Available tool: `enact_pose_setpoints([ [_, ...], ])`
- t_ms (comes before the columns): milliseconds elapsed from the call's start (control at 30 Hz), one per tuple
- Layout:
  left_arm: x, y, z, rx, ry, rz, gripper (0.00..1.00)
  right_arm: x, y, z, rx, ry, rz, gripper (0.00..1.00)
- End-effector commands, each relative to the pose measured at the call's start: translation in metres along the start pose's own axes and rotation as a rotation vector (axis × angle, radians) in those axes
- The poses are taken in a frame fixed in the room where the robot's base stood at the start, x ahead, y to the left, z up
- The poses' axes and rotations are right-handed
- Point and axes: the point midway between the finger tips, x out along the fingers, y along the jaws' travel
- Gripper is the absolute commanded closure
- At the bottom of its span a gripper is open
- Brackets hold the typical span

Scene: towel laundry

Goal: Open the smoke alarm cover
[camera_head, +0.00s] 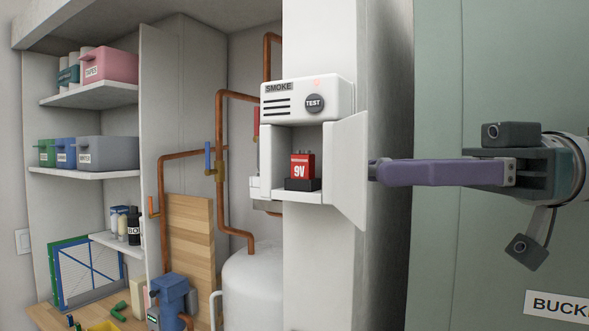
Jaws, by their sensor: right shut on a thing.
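The white smoke alarm (334,98) is on the pale wall post, with a "SMOKE" label, a dark "TEST" button (314,103) and a small red light on top. Its cover (346,165) stands swung out to the right of the lower bay. Inside the bay a red 9V battery (302,166) sits upright on a black block. My right gripper (374,171) reaches in from the right. Its purple fingers are shut at the cover's outer side, and the exact contact is small and partly hidden. My left gripper is not in view.
A green cabinet (500,80) fills the right side behind my right arm. Left of the post are copper pipes (221,200), a white tank (256,285) and shelves with labelled bins (108,153). The space in front of the open bay looks clear.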

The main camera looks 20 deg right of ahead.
Motion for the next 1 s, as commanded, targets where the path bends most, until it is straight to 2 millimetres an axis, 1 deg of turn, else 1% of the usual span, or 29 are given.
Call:
enact_pose_setpoints([
  [67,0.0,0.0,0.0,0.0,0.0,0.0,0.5,0.0,0.001,-0.003,-0.003,0.006,0.003,1.0],
  [100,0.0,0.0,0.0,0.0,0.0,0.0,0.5,0.0,0.001,-0.003,-0.003,0.006,0.003,0.74],
  [300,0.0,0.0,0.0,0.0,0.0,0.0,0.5,0.0,0.0,-0.002,-0.003,0.004,0.002,0.52],
  [367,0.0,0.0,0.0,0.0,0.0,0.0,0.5,0.0,0.0,-0.002,-0.002,0.004,0.001,0.46],
  [800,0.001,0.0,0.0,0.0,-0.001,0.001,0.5,0.0,0.0,-0.002,-0.003,0.003,0.001,0.46],
  [900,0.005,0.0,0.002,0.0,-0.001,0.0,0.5,0.0,0.0,-0.009,-0.006,0.003,0.0,0.46],
  [967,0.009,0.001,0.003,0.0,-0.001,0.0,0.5,0.0,0.001,-0.017,-0.009,0.003,0.0,0.46],
  [1000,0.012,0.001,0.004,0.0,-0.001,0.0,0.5,0.0,0.0,-0.024,-0.011,0.002,0.0,0.46],
])
